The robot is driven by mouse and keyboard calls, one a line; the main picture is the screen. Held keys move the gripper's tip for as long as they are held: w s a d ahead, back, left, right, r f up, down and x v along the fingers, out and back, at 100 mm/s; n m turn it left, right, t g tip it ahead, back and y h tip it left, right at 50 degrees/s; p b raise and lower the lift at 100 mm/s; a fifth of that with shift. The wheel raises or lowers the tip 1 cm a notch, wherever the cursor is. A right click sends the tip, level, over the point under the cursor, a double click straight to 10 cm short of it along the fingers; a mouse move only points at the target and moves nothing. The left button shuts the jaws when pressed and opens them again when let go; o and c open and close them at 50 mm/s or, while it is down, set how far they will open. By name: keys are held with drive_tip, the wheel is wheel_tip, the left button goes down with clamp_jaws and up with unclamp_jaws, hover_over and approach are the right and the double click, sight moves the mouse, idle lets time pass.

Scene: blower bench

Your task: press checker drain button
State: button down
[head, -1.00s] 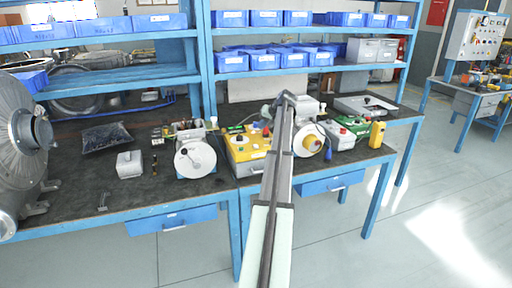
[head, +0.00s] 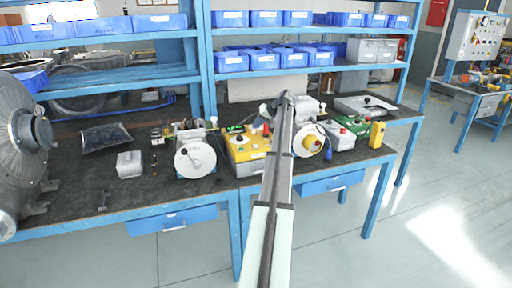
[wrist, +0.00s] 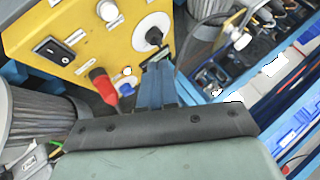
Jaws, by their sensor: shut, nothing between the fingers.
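The checker appears to be the yellow box (head: 245,146) on the bench, left of my arm in the head view. In the wrist view its yellow panel (wrist: 80,35) carries a black rocker switch (wrist: 51,49), a black knob (wrist: 153,36), a grey round fitting (wrist: 108,11) and a small white button (wrist: 127,71). I cannot read which control is the drain button. A red-handled part (wrist: 103,86) is beside the small white button. My gripper (wrist: 159,68) is shut and empty, its tips close to the panel's lower edge, right of that button. Contact cannot be told.
A white round-faced device (head: 195,158) stands left of the checker. Blue shelves with bins (head: 265,62) rise behind. The bench front left (head: 80,195) is mostly clear.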

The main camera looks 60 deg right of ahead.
sight(258, 146)
drive_tip(key=shift+f, duration=4.05)
drive_tip(key=shift+f, duration=0.8)
drive_tip(key=shift+r, duration=0.1)
idle(0.3)
drive_tip(key=shift+r, duration=0.7)
drive_tip(key=shift+r, duration=2.55)
